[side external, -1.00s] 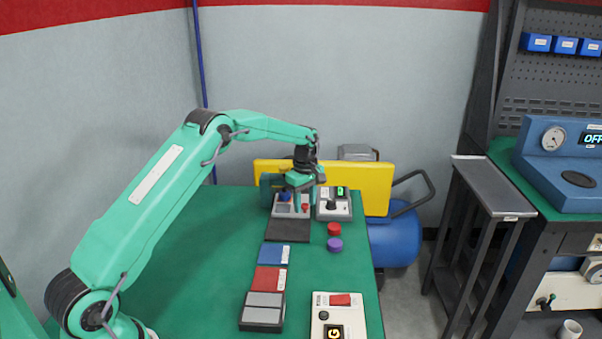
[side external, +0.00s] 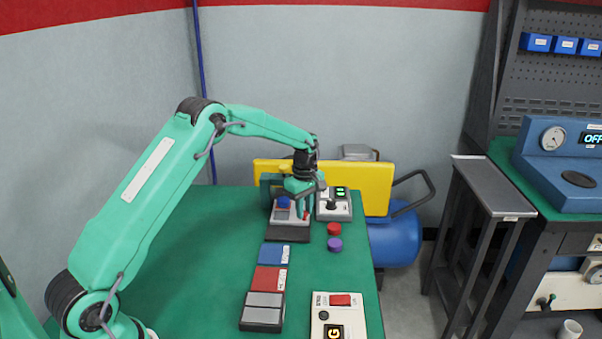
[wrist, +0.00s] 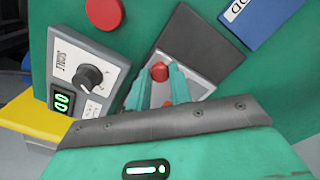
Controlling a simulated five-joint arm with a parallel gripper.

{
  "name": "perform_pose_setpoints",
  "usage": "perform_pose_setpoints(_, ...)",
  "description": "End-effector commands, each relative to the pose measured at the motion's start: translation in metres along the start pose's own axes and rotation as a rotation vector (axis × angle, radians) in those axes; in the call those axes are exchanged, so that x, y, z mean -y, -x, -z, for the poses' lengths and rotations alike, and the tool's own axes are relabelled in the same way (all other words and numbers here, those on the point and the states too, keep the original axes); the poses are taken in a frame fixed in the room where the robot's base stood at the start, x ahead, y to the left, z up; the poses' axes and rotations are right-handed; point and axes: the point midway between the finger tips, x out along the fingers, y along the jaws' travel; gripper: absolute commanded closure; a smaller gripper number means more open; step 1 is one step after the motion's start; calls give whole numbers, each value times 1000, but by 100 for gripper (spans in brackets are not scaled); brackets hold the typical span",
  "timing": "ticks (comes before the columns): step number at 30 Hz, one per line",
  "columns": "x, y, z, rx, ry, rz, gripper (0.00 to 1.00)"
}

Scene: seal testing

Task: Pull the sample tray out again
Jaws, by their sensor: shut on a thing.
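The sample tray (side external: 291,217) is a light grey plate with a red knob, in the far part of the green table. It partly covers a dark plate (side external: 289,235). In the wrist view, the tray's light grey surface (wrist: 193,84) borders the dark plate (wrist: 205,48). My gripper (side external: 304,214) points down at the tray's right side. In the wrist view, its two green fingers (wrist: 162,82) are shut on the red knob (wrist: 160,70). A blue block (side external: 284,202) shows at the tray's far left. My gripper hides part of the tray's far side.
A box with a dial and green display (side external: 333,205) stands close to the tray's right. A red disc (side external: 334,229) and a purple disc (side external: 335,244) lie nearby. Blue (side external: 274,253) and red (side external: 270,279) plates lie nearer the camera. A yellow panel (side external: 372,187) stands behind.

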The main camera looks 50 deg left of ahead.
Motion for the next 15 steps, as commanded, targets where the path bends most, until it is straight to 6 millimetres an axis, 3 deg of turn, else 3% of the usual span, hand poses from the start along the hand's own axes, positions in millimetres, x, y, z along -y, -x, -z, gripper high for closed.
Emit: perform_pose_setpoints(15, 37, 1, -38, -1, -4, -4, 100)
